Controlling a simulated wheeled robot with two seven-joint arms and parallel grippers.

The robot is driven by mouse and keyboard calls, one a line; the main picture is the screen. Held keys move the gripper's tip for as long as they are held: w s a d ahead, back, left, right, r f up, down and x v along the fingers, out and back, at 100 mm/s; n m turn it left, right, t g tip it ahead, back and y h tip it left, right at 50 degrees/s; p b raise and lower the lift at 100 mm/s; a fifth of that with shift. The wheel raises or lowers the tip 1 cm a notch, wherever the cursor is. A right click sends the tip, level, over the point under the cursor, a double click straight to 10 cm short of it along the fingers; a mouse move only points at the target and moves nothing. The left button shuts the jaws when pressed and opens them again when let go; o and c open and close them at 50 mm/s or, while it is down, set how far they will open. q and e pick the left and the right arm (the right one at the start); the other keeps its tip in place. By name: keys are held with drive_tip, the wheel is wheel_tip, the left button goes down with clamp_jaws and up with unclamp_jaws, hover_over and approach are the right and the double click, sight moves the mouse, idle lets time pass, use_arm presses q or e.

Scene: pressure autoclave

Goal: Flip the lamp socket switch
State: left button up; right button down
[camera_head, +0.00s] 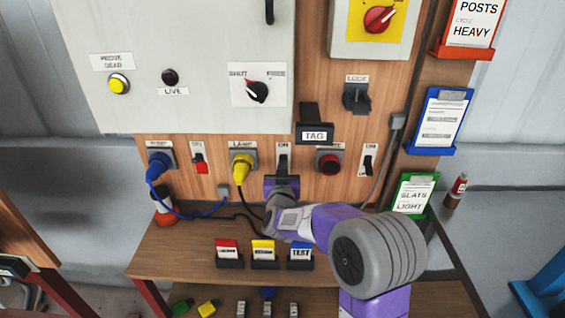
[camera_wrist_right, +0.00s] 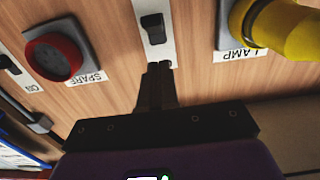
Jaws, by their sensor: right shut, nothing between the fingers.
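The lamp socket (camera_head: 242,158) is on the wooden panel, with a yellow plug (camera_head: 241,172) in it. In the right wrist view the yellow plug (camera_wrist_right: 285,28) and its upside-down LAMP label (camera_wrist_right: 240,54) are at the upper right. Beside the socket is the lamp switch (camera_head: 283,160), a black rocker on a white plate. The rocker (camera_wrist_right: 153,29) shows clearly in the wrist view; I cannot tell its on or off position. My right gripper (camera_head: 282,178) is shut and empty just below the switch. Its fingertips (camera_wrist_right: 158,68) are at the plate's near end, seemingly short of the rocker.
A red spare socket (camera_head: 329,161) and another switch (camera_head: 368,164) are to the right. A blue plug (camera_head: 158,166) and red switch (camera_head: 200,163) are to the left. A black TAG holder (camera_head: 314,132) juts out above. Card holders (camera_head: 264,262) stand on the shelf below.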

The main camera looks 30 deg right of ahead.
drive_tip(key=v, duration=0.6)
drive_tip(key=shift+p, duration=0.35)
idle(0.5)
